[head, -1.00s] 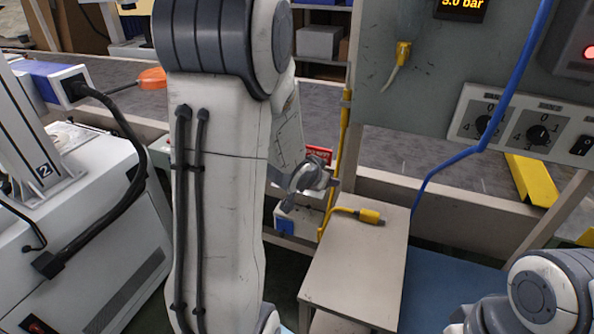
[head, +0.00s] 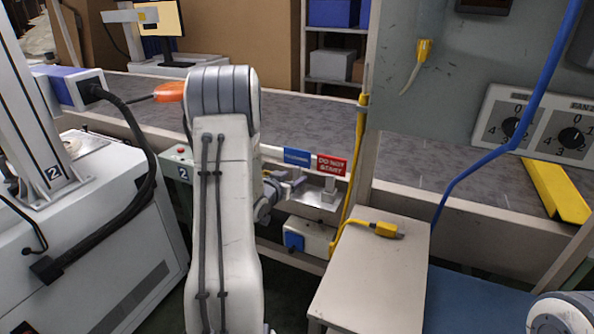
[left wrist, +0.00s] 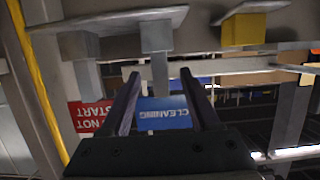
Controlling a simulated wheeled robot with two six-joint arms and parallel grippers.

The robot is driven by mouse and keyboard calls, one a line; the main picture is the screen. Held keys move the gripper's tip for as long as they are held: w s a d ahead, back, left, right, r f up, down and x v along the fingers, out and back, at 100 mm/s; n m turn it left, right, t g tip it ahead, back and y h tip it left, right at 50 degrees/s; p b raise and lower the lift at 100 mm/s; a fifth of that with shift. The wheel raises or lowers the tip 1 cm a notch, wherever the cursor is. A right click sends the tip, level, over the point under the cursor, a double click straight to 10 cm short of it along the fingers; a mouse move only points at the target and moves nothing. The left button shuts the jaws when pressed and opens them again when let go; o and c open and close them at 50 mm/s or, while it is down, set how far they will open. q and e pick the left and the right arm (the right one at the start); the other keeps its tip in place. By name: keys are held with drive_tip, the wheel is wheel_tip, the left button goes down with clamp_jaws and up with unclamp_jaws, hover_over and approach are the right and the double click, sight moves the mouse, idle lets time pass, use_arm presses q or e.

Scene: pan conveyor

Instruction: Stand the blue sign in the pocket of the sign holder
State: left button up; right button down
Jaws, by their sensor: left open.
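The blue sign (head: 297,157) stands upright to the left of the red sign (head: 332,166), by the conveyor's side. In the left wrist view the blue sign (left wrist: 163,113) appears upside down, and the red sign (left wrist: 90,117) is to its left. My left gripper (head: 293,184) is open, just below the blue sign in the head view. In the wrist view its two fingers (left wrist: 162,82) frame the blue sign; I cannot tell whether the sign is between them or beyond. I cannot make out the holder's pocket clearly. My right gripper is out of view.
A small table (head: 375,272) with a yellow connector (head: 387,229) stands front right. A metal tray (head: 322,199) and a white box with a blue front (head: 305,238) are below the signs. A yellow post (head: 353,170) rises right of them. The conveyor (head: 300,113) runs behind.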

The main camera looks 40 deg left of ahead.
sight(296, 176)
use_arm(q)
drive_tip(key=x, duration=0.4)
drive_tip(key=shift+s, duration=0.1)
clamp_jaws()
drive_tip(key=shift+r, duration=0.1)
